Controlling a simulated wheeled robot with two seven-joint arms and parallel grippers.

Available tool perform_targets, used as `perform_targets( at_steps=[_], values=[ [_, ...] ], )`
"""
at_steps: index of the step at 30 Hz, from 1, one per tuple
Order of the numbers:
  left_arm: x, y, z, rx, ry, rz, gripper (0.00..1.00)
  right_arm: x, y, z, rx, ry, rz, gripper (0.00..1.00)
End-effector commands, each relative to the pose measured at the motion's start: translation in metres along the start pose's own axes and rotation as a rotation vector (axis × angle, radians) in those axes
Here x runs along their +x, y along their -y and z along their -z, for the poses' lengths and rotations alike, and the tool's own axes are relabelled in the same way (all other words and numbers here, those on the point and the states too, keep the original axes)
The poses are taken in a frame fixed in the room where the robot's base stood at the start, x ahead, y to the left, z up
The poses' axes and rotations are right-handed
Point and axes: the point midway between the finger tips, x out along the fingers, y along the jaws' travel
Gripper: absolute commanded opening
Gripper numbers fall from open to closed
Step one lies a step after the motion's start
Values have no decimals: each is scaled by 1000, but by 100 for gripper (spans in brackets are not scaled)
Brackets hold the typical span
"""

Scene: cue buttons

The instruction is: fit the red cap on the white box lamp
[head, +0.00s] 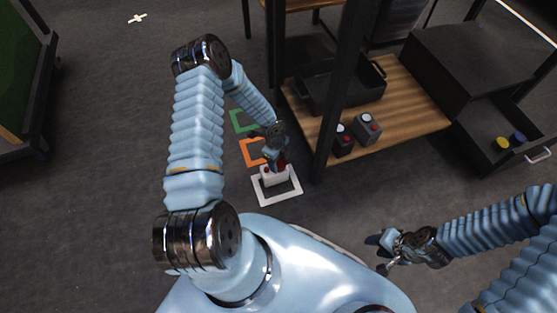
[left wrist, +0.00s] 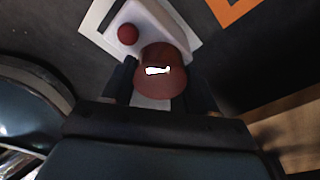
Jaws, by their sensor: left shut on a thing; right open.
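The white box lamp (head: 268,179) stands on the floor inside a white square outline, with a red button on its top. In the left wrist view the white box (left wrist: 150,22) and its red button (left wrist: 128,34) show beyond the cap. The red cap (left wrist: 162,72) is between the fingers of my left gripper (left wrist: 160,90), over one end of the box. I cannot tell whether the cap touches the box. In the head view my left gripper (head: 275,153) hides much of the cap. My right gripper (head: 380,253) is open and empty, away to the right.
An orange outline (head: 246,148) and a green outline (head: 234,120) lie behind the white outline (head: 291,193). A dark post (head: 338,90) stands close to my left gripper.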

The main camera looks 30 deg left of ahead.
Motion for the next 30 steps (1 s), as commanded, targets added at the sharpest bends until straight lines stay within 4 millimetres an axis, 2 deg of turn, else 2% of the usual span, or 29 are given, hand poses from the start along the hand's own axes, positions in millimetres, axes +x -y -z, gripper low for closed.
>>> perform_targets(
  at_steps=[12, 13, 15, 24, 30],
  values=[
    [10, 0, -1, 0, 0, 0, 29, 8, -3, 0, 0, 0, 0, 43],
    [8, 0, -1, 0, 0, 0, 63, 7, -2, 0, 0, 0, 0, 43],
    [8, 0, -1, 0, 0, 0, 69, 7, -2, 0, 0, 0, 0, 43],
    [8, 0, -1, 0, 0, 0, 69, 7, -1, -1, -1, 4, 3, 43],
    [-13, 0, -1, 1, 1, 1, 69, -8, 4, 0, 0, 1, 1, 43]
  ],
)
